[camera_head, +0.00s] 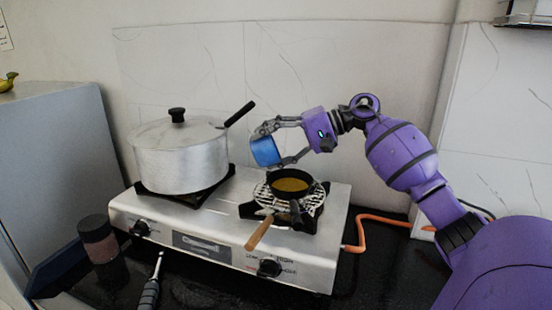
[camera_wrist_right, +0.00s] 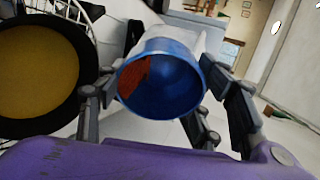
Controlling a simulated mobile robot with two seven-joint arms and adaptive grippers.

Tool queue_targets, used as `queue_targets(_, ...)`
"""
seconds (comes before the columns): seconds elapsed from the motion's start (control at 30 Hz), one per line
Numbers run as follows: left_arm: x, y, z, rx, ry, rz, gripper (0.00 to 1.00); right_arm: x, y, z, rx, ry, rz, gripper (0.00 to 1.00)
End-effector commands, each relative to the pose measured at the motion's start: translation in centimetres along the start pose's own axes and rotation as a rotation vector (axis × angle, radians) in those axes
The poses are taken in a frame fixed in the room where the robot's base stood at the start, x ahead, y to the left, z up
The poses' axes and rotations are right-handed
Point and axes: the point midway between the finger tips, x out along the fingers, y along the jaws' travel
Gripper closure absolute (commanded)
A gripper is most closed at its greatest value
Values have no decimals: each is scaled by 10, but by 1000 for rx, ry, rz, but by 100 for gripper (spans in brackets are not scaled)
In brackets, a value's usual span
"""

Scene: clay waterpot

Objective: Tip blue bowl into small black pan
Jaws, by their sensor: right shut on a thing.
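The blue bowl (camera_head: 264,152) is held in the air by my right gripper (camera_head: 270,149), above the stove and to the upper left of the pan. The bowl is tilted on its side. In the right wrist view the blue bowl (camera_wrist_right: 178,85) shows its open mouth, with a red-brown patch on the left of its inside, and the fingers sit on either side. The small black pan (camera_head: 292,184) stands on the right burner with something yellow in it; in the wrist view the pan (camera_wrist_right: 84,45) is left of the bowl, apart from it. My left gripper is out of view.
A large lidded silver pot (camera_head: 178,158) with a black handle (camera_head: 240,114) stands on the left burner, close to the bowl. A wooden handle (camera_head: 259,233) sticks out at the front of the stove (camera_head: 190,225). A dark red jar (camera_head: 98,239) stands front left.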

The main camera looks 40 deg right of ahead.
Motion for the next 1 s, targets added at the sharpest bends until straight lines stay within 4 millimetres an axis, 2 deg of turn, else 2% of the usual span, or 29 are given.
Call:
queue_targets(0.33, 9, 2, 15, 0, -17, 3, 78, 0, 3, -1, 11, -7, -61, 69)
queue_targets(0.67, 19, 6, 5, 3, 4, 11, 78, -3, 2, -1, 16, -12, -108, 69)
queue_targets(1.0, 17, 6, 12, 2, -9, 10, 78, -4, 1, -1, 15, -12, -109, 69)
